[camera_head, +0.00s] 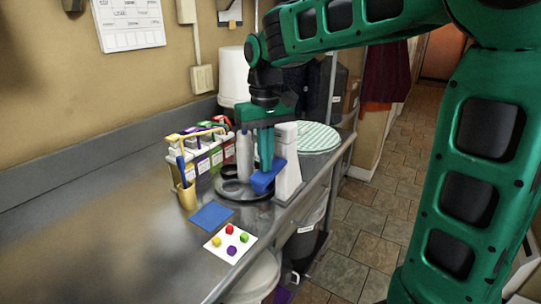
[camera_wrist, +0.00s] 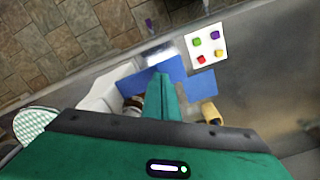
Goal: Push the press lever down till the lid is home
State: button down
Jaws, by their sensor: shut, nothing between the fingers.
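The press has a white post (camera_head: 289,165) on the counter, with a blue lever (camera_head: 262,183) reaching out from it, low down. The post (camera_wrist: 104,94) and the lever (camera_wrist: 140,82) also show in the wrist view. My gripper (camera_head: 266,168) is shut and empty, pointing down with its fingertips at the lever's upper side. It looks to be touching the lever, but I cannot be sure. In the wrist view the fingers (camera_wrist: 157,95) overlap the lever. The lid and what lies under the press are mostly hidden behind my gripper and the lever.
A rack of coloured-label packs (camera_head: 204,155) and a yellow cup (camera_head: 187,196) stand left of the press. A blue mat (camera_head: 212,216) and a white card with coloured cubes (camera_head: 230,243) lie in front. A green-checked round (camera_head: 318,138) is behind right. The left counter is clear.

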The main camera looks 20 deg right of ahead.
notch_tip(320, 180, up, 13)
dwell(2.0)
jog(key=shift+f, duration=0.1)
jog(key=s+d+f+m, duration=0.3)
jog(key=s+d+f, duration=0.5)
jog(key=s+f, duration=0.3)
jog(key=s+d+f+m, duration=0.4)
jog(key=s+d+f, duration=0.5)
jog(key=s, duration=0.6)
notch_tip(320, 180, down, 3)
jog(key=shift+s+d+r, duration=0.15)
jog(key=shift+s+r, duration=0.05)
jog(key=shift+s, duration=0.05)
jog(key=shift+w+f, duration=0.25)
jog(key=shift+w, duration=0.45)
